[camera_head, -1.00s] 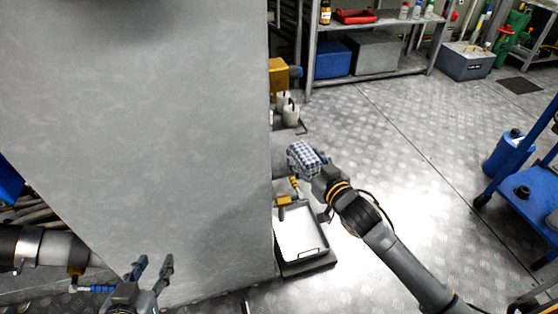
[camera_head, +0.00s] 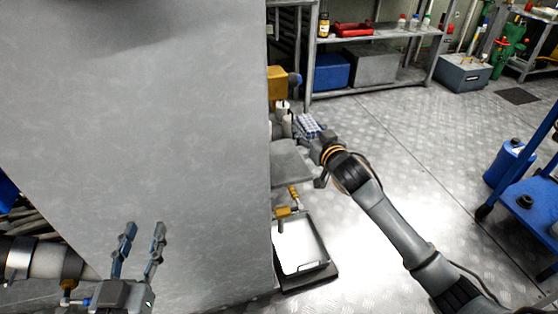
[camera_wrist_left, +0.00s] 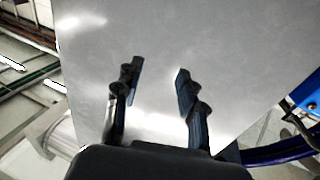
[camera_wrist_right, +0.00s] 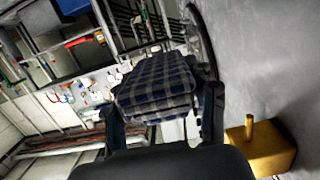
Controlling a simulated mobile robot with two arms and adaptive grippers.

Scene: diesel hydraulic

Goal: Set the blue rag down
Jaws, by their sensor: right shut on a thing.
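The blue checked rag (camera_head: 308,126) is a folded bundle held up beside the right edge of the large grey panel in the head view. My right gripper (camera_head: 318,136) is shut on it. In the right wrist view the rag (camera_wrist_right: 156,84) fills the space between the two fingers of my right gripper (camera_wrist_right: 162,110). My left gripper (camera_head: 142,232) is open and empty in front of the grey panel. Its two spread fingers also show in the left wrist view (camera_wrist_left: 156,85).
A white tray (camera_head: 318,264) with a dark rim lies on the floor below a yellow valve (camera_head: 283,212). A grey ledge (camera_head: 292,165) is just below the rag. A yellow block (camera_head: 277,84) sticks out behind it. A blue cart (camera_head: 535,205) stands at right; the floor between (camera_head: 430,180) is clear.

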